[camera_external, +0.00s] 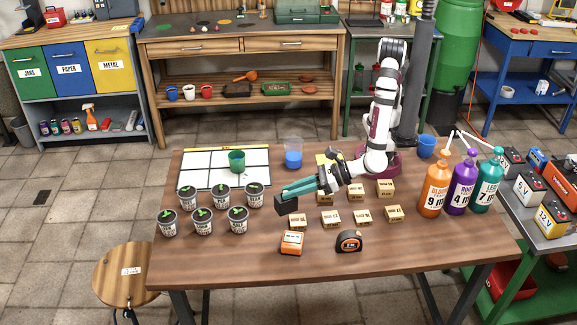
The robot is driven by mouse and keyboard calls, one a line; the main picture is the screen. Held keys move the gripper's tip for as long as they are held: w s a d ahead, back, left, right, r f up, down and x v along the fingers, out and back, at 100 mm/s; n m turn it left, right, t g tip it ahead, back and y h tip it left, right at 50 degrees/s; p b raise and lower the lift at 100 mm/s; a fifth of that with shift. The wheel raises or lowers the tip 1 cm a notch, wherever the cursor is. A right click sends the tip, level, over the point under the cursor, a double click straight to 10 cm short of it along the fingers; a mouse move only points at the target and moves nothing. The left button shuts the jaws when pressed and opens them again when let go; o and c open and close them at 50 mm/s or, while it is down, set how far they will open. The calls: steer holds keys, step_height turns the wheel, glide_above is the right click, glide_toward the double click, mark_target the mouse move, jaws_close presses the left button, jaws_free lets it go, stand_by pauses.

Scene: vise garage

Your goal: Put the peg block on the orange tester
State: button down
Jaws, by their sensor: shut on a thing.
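My gripper (289,196), with teal fingers, is shut on a dark block (286,206), which I take to be the peg block. It appears to be held above the table, at the left end of my arm. Any pegs on it are too small to make out. The orange tester (292,243), a small orange box with a pale label, stands near the table's front edge. It is in front of the dark block and apart from it in the picture. My fingers cover part of the block's top.
Several small cardboard boxes (330,217) stand right of the block. A tape measure (348,241) is right of the tester. Several seedling pots (203,222) are at left, behind them a white grid mat (200,168) with a green cup (237,161). Pump bottles (434,190) stand at right.

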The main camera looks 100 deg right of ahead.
steer(key=shift+s+a+f, duration=0.25)
steer(key=shift+a+f, duration=0.5)
steer(key=shift+f, duration=0.4)
steer(key=shift+s+a+f, duration=0.2)
steer(key=shift+a+f, duration=0.6)
steer(key=shift+f, duration=0.4)
steer(key=shift+s+a+f, duration=0.25)
steer(key=shift+a+f, duration=0.5)
steer(key=shift+f, duration=0.4)
steer(key=c, duration=0.8)
jaws_free()
steer(key=shift+f, duration=0.1)
steer(key=shift+c, duration=0.2)
